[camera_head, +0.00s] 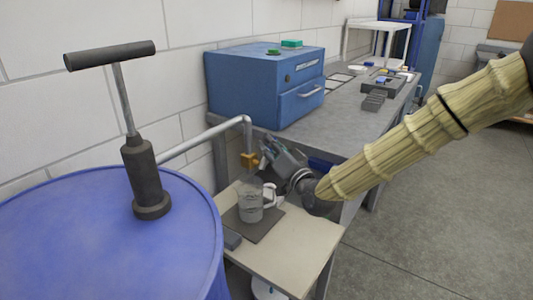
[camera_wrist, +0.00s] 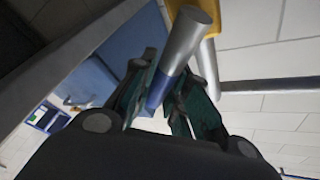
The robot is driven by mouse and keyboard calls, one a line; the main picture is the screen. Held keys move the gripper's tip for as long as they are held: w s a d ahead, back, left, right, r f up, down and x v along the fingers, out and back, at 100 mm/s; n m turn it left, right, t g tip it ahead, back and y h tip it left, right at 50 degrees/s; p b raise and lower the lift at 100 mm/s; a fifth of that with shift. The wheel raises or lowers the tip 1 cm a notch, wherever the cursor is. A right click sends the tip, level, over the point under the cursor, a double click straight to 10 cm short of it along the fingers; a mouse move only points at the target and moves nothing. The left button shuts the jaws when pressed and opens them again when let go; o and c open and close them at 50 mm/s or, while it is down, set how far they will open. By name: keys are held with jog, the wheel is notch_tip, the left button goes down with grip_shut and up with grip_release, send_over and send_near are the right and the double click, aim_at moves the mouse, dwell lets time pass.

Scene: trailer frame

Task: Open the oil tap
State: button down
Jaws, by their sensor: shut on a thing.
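The oil tap (camera_head: 249,160) is a yellow fitting at the end of a grey pipe (camera_head: 205,137) that comes from the blue drum. In the wrist view, part of the tap's yellow body (camera_wrist: 232,14) shows at the top. Its lever (camera_wrist: 180,50), grey with a blue end, reaches down between my fingers. My gripper (camera_wrist: 166,98) is shut on the blue end of the lever, with a finger on each side. In the head view, my gripper (camera_head: 268,157) is just right of the tap; the lever is hard to make out there.
A clear measuring jug (camera_head: 249,205) stands on a dark mat on a small table (camera_head: 300,240) below the tap. The blue drum (camera_head: 90,240) with a hand pump (camera_head: 145,175) is at left. Behind is a grey workbench (camera_head: 340,125) with a blue cabinet (camera_head: 245,90). Floor at right is clear.

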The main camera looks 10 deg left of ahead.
jog(key=shift+s+r+n+y+b, duration=0.15)
jog(key=shift+n+b, duration=0.1)
jog(key=shift+n, duration=0.3)
jog(key=shift+s+r+n+y+b, duration=0.15)
jog(key=shift+n+b, duration=0.1)
jog(key=shift+n, duration=0.3)
jog(key=c, duration=1.4)
grip_release()
jog(key=shift+d, duration=0.2)
jog(key=shift+o, duration=0.2)
jog(key=shift+a, duration=0.3)
jog(key=shift+s, duration=0.15)
